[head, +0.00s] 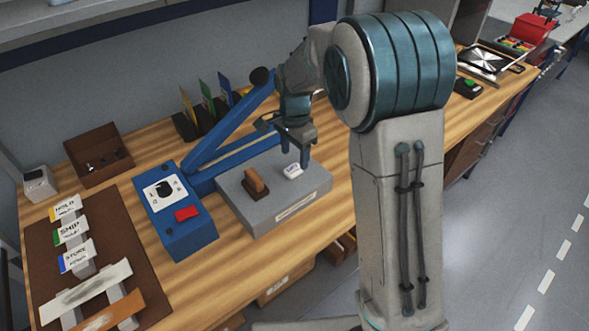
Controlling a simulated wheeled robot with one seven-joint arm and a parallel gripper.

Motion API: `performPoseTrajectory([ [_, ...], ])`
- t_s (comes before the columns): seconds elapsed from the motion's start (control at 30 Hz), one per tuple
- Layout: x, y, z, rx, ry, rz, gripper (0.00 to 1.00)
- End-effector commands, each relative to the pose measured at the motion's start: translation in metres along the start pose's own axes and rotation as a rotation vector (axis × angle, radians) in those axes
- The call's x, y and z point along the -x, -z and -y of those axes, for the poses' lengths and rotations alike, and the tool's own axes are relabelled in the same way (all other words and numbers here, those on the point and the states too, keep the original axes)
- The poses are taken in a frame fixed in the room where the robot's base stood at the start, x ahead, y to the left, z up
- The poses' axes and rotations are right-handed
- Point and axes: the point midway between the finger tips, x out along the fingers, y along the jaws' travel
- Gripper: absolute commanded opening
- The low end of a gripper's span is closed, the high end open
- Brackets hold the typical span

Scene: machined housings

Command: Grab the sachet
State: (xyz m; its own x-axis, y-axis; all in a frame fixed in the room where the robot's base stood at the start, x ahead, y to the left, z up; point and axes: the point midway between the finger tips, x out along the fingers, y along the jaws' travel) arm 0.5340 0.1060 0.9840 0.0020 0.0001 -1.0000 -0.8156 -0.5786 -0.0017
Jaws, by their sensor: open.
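A small white packet with faint dark print, which looks like the sachet (293,171), lies on top of a grey block (300,194) on the wooden bench. My gripper (285,143) points down just above and behind it, with its fingers apart and nothing seen between them. One finger ends close to the sachet's upper right side in the picture; I cannot tell whether they touch.
A brown stamp-like handle (256,184) stands on the grey block left of the sachet. A blue sealer-like device (188,226) with a raised arm (228,127) is beside it. A brown mat (95,215) holds labelled tags at left.

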Motion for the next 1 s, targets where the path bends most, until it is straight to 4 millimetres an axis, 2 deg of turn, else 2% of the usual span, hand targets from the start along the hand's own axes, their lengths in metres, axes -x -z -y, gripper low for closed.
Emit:
performPoseTrajectory([
  [0.2, -0.032, -0.002, -0.002, 0.000, -0.004, 0.002, 0.58],
  [0.33, -0.039, -0.001, -0.002, 0.000, -0.002, 0.001, 0.58],
  [0.53, -0.040, -0.002, -0.002, 0.000, -0.001, 0.001, 0.58],
  [0.7, -0.039, -0.001, -0.002, 0.000, -0.001, 0.001, 0.11],
  [1.0, -0.039, -0.001, -0.002, 0.000, -0.001, 0.000, 0.10],
])
